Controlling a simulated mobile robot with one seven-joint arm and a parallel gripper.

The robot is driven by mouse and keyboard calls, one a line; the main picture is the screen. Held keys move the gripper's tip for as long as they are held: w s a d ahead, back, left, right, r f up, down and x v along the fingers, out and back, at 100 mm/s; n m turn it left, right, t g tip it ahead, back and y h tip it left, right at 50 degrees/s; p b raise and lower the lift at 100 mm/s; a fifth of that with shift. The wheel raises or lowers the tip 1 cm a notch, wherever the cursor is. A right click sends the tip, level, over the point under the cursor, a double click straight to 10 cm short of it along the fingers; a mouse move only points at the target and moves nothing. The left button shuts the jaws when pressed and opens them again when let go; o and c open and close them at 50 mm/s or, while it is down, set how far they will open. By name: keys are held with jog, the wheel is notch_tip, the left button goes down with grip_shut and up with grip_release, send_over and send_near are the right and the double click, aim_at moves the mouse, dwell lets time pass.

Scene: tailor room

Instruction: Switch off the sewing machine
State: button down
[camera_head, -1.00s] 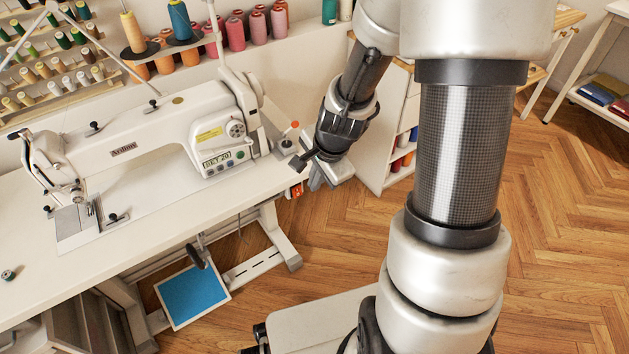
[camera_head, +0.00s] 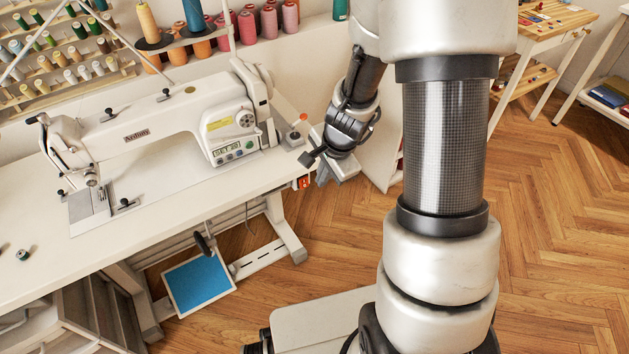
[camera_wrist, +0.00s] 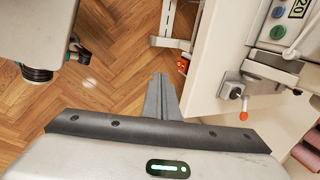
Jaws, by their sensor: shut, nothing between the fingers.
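The white sewing machine (camera_head: 150,137) stands on its white table (camera_head: 170,215) at the left of the head view. Its lit display panel (camera_head: 228,150) faces forward; part of it also shows at the top right of the wrist view (camera_wrist: 295,10). A small red-orange switch box (camera_head: 304,183) hangs under the table's right end, and shows beside the table edge in the wrist view (camera_wrist: 183,65). My gripper (camera_head: 322,174) is shut and empty, just right of the table's end, near the switch box but apparently apart from it. Its fingers (camera_wrist: 160,98) point toward the floor beside the table.
An orange-tipped bobbin winder (camera_wrist: 243,115) stands on the table's right end, close to my gripper. A blue pedal (camera_head: 197,284) sits under the table. Thread spools line the back. The wooden floor (camera_head: 560,220) at right is clear.

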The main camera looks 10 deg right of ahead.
aim_at(308, 183)
jog(key=w+a+f+b, duration=0.2)
jog(key=w+f, duration=0.4)
jog(key=f, duration=0.3)
jog(key=shift+w+f+b, duration=0.25)
jog(key=shift+w+b, duration=0.05)
jog(key=shift+b, duration=0.15)
jog(key=shift+a, duration=0.1)
jog(key=shift+w+f, duration=0.2)
jog(key=shift+f, duration=0.05)
jog(key=shift+r, duration=0.15)
